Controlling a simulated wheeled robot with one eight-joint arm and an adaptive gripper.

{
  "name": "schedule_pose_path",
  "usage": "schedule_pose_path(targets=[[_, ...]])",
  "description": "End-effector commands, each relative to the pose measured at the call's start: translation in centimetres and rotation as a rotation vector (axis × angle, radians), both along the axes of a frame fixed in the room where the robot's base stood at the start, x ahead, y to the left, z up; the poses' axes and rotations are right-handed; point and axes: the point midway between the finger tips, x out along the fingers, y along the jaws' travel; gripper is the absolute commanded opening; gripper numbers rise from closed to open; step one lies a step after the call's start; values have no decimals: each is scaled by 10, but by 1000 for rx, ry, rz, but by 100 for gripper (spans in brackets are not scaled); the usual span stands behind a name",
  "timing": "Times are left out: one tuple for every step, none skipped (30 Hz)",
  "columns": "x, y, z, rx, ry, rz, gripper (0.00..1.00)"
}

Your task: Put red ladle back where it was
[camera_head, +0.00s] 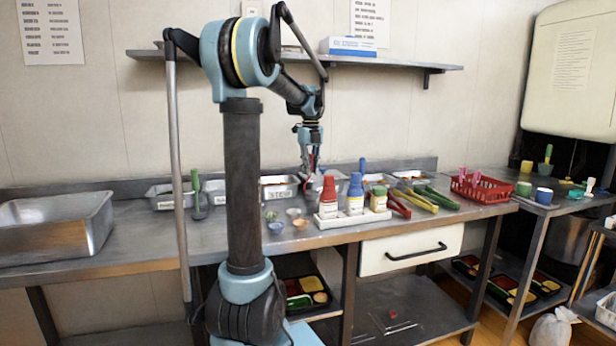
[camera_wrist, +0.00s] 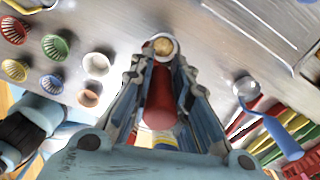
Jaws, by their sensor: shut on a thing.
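My gripper (camera_head: 312,165) is above the back of the counter, near the row of metal pans. In the wrist view, my gripper (camera_wrist: 160,72) is shut on the red ladle. Its red handle (camera_wrist: 158,105) lies between the fingers, and its round metal bowl (camera_wrist: 164,40) shows just past the fingertips with something tan in it. I cannot tell whether the bowl touches anything. In the head view the ladle is mostly hidden by the gripper.
Metal pans (camera_head: 279,190) line the back of the counter. Red, blue and green-capped bottles stand in a white tray (camera_head: 345,219). Red, yellow and green tongs (camera_head: 416,200) lie right of it. Small bowls (camera_head: 294,212) sit left of the tray. A red basket (camera_head: 484,189) stands further right.

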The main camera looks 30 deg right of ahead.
Motion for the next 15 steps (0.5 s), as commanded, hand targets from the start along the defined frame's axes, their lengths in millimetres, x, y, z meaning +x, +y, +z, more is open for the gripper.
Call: schedule_pose_path(targets=[[0,0,-8,0,0,0,0],[0,0,-12,0,0,0,0],[0,0,-17,0,0,0,0],[0,0,-20,0,0,0,0],[0,0,-23,0,0,0,0],[0,0,-24,0,0,0,0],[0,0,-25,0,0,0,0],[0,0,-25,0,0,0,0],[0,0,-24,0,0,0,0],[0,0,-24,0,0,0,0],[0,0,-24,0,0,0,0],[0,0,-24,0,0,0,0],[0,0,-24,0,0,0,0],[0,0,-25,0,0,0,0],[0,0,-26,0,0,0,0]])
